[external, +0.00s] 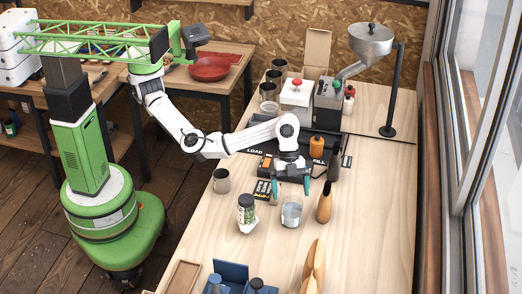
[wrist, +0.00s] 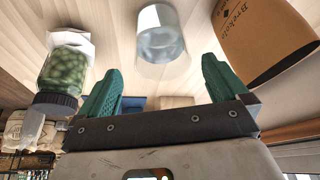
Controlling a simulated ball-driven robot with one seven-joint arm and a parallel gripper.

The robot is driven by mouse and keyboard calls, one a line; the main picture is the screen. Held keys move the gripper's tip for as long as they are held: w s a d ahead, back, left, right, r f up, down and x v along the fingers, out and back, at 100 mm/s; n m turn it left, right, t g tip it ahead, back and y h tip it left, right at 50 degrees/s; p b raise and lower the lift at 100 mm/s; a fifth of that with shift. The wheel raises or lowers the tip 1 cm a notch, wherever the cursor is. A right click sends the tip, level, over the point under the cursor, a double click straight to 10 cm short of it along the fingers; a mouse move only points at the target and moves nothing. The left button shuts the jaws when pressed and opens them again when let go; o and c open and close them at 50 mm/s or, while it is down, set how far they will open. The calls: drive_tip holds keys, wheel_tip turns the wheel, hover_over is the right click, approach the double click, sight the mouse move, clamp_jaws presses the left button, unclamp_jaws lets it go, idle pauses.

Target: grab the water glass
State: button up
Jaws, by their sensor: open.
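The water glass (external: 291,212) is a clear, pale tumbler standing upright on the wooden table. In the wrist view the glass (wrist: 161,36) shows at the top, beyond and roughly between my fingertips. My gripper (external: 291,187) is open, with two teal fingers pointing down, just behind the glass in the external view. In the wrist view my gripper (wrist: 160,80) has nothing between its fingers, and they look apart from the glass.
A metal cup (external: 221,181) is farther left. A blue box (external: 232,272) and wooden pieces are nearer the front. The table's right side is clear.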

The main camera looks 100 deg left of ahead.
sight(292, 212)
drive_tip(key=b+x, duration=0.1)
drive_tip(key=x, duration=0.7)
drive_tip(key=shift+w+f, duration=0.15)
drive_tip(key=shift+f, duration=0.05)
drive_tip(key=shift+c, duration=0.2)
drive_tip(key=c, duration=1.2)
drive_tip(key=shift+r, duration=0.15)
